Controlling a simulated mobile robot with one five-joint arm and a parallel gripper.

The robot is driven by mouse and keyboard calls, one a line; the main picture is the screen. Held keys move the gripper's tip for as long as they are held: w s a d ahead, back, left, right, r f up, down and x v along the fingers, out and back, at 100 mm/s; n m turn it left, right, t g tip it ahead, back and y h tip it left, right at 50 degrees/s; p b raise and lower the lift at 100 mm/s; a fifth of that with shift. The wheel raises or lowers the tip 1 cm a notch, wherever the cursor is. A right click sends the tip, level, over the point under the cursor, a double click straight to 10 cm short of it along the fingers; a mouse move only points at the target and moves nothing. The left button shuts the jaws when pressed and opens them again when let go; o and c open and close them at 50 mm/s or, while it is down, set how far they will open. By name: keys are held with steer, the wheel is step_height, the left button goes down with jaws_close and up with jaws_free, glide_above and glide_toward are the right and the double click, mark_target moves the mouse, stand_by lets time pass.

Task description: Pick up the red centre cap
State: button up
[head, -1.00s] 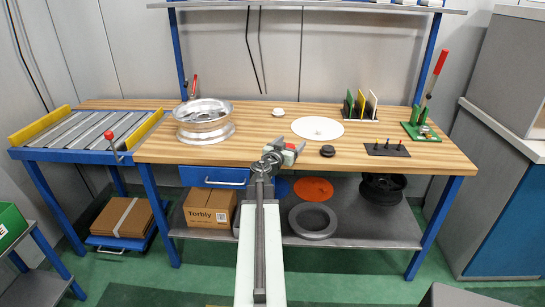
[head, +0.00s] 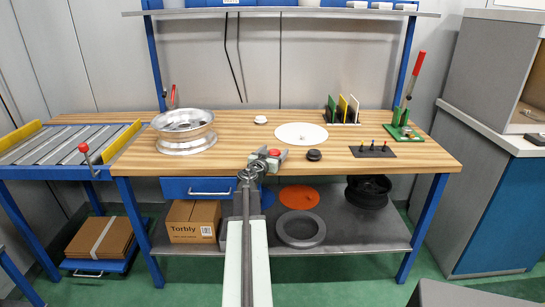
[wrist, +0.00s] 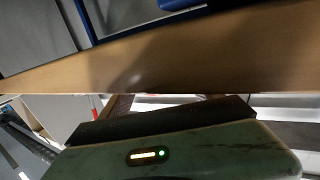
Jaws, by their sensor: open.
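The red centre cap (head: 274,152) is a small red spot near the front edge of the workbench, in the head view. My gripper (head: 267,159) is right at it, at the front edge of the bench. The jaws are open, with grey parts beside and in front of the cap that partly hide it. I cannot tell from here whether a jaw touches the cap. In the wrist view I see a wooden band across the picture; the cap does not show there.
On the bench (head: 230,160) are a black cap (head: 314,155), a white cap (head: 261,120), a white disc (head: 301,133), a silver wheel (head: 185,130), a dark plate with pegs (head: 373,150) and a red-handled press (head: 405,120). A roller conveyor (head: 60,147) stands left.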

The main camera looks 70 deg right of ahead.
steer(key=d, duration=0.3)
steer(key=shift+f, duration=0.1)
steer(key=shift+a, duration=0.1)
steer(key=c, duration=1.4)
step_height(320, 180, up, 10)
steer(key=p, duration=1)
